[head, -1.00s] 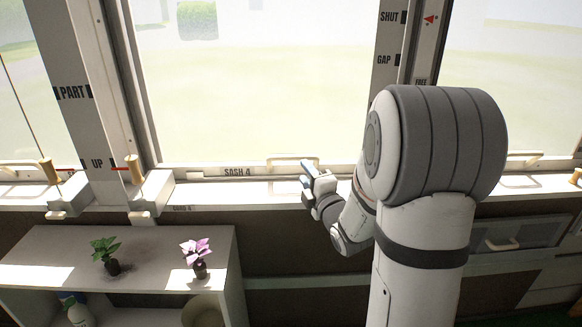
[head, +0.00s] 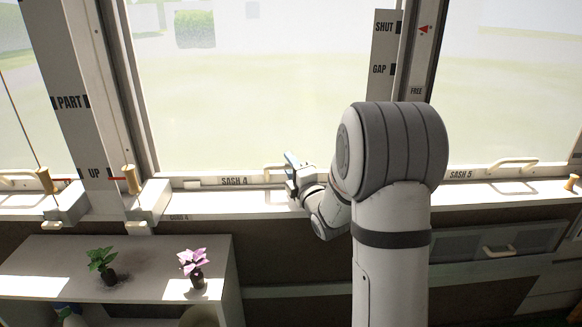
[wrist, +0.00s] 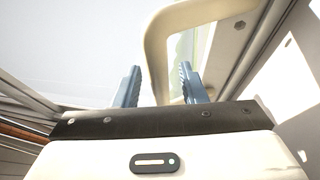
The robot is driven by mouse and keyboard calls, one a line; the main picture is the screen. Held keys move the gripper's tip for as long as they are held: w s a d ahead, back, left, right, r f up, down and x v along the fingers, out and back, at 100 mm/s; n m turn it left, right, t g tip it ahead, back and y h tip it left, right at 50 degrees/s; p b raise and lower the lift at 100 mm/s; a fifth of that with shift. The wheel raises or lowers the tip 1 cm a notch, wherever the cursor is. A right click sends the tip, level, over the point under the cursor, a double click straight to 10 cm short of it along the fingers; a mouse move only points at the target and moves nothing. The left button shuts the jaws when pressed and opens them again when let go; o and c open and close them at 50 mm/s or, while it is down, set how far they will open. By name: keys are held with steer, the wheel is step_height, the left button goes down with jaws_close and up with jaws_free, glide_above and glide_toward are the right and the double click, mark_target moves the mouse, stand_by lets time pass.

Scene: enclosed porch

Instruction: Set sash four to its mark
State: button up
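Sash four is the wide middle window, its bottom rail labelled SASH 4 (head: 234,181) and resting low by the sill. Its pale loop handle (head: 272,172) is on the rail, and shows large in the wrist view (wrist: 158,45). My gripper (head: 293,160) is at the handle's right end. In the wrist view its two blue fingers (wrist: 159,84) stand apart, with one leg of the handle showing between them; I cannot tell whether they touch it. The left post (head: 75,110) reads PART and UP, with a red line (head: 118,178) beside UP.
Another post (head: 383,55) reads SHUT and GAP, with a red triangle (head: 425,29) to its right. A wooden peg (head: 130,178) stands in a white block (head: 149,203) on the sill. Below, a shelf (head: 60,262) holds two potted plants (head: 102,262). Sash 5's handle (head: 512,165) is at right.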

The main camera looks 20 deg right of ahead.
steer(key=shift+c, duration=0.2)
jaws_close()
steer(key=shift+d, duration=0.1)
